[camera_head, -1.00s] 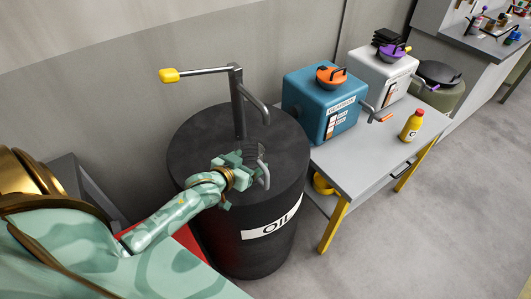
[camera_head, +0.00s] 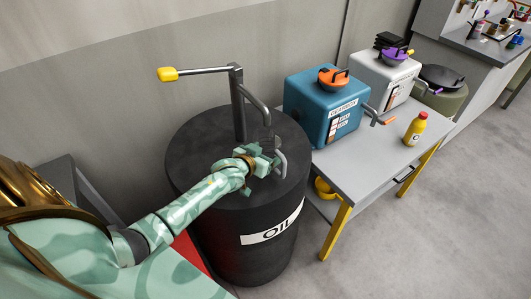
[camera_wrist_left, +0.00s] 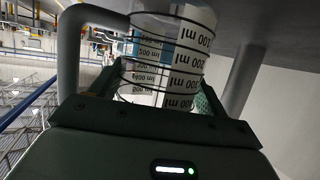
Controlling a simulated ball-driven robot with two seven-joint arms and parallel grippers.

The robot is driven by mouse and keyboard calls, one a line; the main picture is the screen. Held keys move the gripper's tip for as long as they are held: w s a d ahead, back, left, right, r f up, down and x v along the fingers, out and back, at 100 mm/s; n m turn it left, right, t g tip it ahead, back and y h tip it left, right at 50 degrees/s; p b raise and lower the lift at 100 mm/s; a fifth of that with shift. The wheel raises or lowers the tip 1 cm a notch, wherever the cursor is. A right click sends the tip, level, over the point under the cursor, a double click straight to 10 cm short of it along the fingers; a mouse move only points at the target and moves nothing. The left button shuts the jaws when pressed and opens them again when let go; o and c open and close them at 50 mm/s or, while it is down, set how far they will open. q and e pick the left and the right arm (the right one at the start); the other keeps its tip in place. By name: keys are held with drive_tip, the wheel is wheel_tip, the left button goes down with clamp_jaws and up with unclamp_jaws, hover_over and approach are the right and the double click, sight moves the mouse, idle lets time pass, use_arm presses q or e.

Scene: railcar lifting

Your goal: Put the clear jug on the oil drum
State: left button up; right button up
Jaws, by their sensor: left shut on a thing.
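The clear jug (camera_wrist_left: 168,55) has black ml markings and hoops and a grey handle (camera_wrist_left: 75,45). My left gripper (camera_head: 262,158) is shut on it, with the jug between the fingers in the left wrist view. In the head view the jug's grey handle (camera_head: 281,164) shows just beyond the gripper, above the top of the black oil drum (camera_head: 225,235); the rest of the jug is mostly hidden or hard to see. I cannot tell whether its base touches the drum. My right gripper is not in view.
A pump with a grey pipe (camera_head: 238,105) and yellow-ended lever (camera_head: 168,74) rises from the drum's back, close to the jug. Right of the drum stands a grey table (camera_head: 365,165) with a blue gearbox container (camera_head: 325,107), a white container (camera_head: 385,80) and a yellow bottle (camera_head: 415,129).

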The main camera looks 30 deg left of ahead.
use_arm(q)
drive_tip(key=o, duration=1)
drive_tip(key=shift+f, duration=0.1)
drive_tip(key=shift+o, duration=0.2)
drive_tip(key=shift+s+r, duration=0.25)
drive_tip(key=p+v, duration=0.3)
drive_tip(key=v, duration=0.8)
drive_tip(key=shift+s, duration=0.2)
drive_tip(key=shift+r, duration=0.15)
